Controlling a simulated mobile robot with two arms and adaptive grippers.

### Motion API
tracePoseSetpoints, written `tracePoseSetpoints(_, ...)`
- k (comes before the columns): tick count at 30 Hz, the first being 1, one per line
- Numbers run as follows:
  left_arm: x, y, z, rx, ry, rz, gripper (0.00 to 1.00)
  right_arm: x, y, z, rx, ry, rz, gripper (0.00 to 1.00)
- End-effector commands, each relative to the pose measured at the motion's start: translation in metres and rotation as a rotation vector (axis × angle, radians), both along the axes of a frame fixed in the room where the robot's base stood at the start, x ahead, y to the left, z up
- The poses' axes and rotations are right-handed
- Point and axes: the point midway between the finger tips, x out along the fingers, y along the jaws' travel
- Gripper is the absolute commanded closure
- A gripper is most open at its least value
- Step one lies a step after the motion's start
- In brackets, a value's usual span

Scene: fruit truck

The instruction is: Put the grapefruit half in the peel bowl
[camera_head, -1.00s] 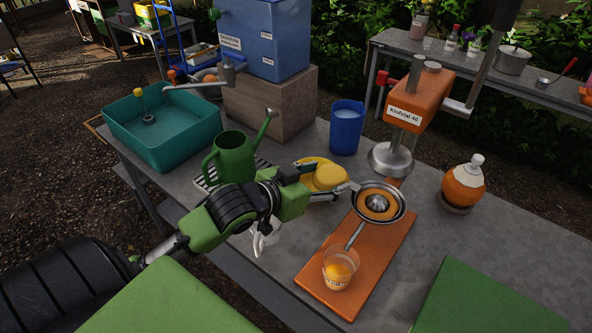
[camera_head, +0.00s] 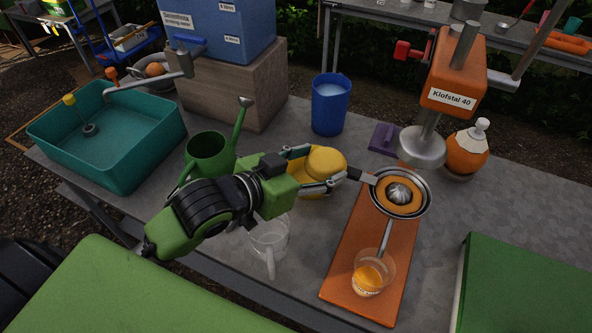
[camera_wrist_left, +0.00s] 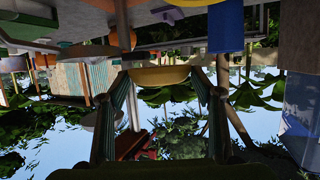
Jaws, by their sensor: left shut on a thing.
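My left gripper (camera_head: 326,168) is shut on a rounded yellow piece, which looks like the grapefruit half (camera_head: 327,159). It is held over the table, just left of the juicer's strainer (camera_head: 427,205). In the left wrist view the yellow piece (camera_wrist_left: 158,76) sits between the two fingertips. More yellow shows under and behind the fingers; I cannot tell whether this is a dish or part of the fruit. No bowl can be made out clearly as the peel bowl. My right gripper is not in view.
The juicer's orange base (camera_head: 352,247) carries a cup of juice (camera_head: 372,272). A clear mug (camera_head: 270,240), green watering can (camera_head: 209,155), blue cup (camera_head: 330,104) and orange bottle (camera_head: 465,152) stand around. A teal basin (camera_head: 110,150) is at left. The table's right side is fairly clear.

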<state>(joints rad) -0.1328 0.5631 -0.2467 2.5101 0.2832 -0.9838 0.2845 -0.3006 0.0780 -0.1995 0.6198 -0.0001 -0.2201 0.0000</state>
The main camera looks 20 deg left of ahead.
Motion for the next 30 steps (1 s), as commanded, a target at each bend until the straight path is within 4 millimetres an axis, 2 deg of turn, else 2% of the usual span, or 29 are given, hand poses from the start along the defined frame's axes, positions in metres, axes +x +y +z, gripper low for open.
tracePoseSetpoints(1,0.005,0.005,-0.01,0.003,-0.008,0.001,0.64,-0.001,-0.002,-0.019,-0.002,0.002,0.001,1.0)
tracePoseSetpoints(2,0.007,0.007,-0.012,0.004,-0.007,0.002,0.64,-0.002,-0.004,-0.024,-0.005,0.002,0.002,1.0)
tracePoseSetpoints(10,0.057,0.058,-0.034,0.005,0.001,0.006,0.64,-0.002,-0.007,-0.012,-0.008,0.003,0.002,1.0)
tracePoseSetpoints(15,0.074,0.075,-0.069,0.001,0.002,0.003,0.64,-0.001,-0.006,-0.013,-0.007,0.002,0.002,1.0)
tracePoseSetpoints(23,0.087,0.086,-0.089,0.0,-0.001,0.001,0.64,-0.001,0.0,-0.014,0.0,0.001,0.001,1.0)
tracePoseSetpoints(30,0.089,0.089,-0.119,-0.001,0.001,0.002,0.64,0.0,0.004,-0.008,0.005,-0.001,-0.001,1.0)
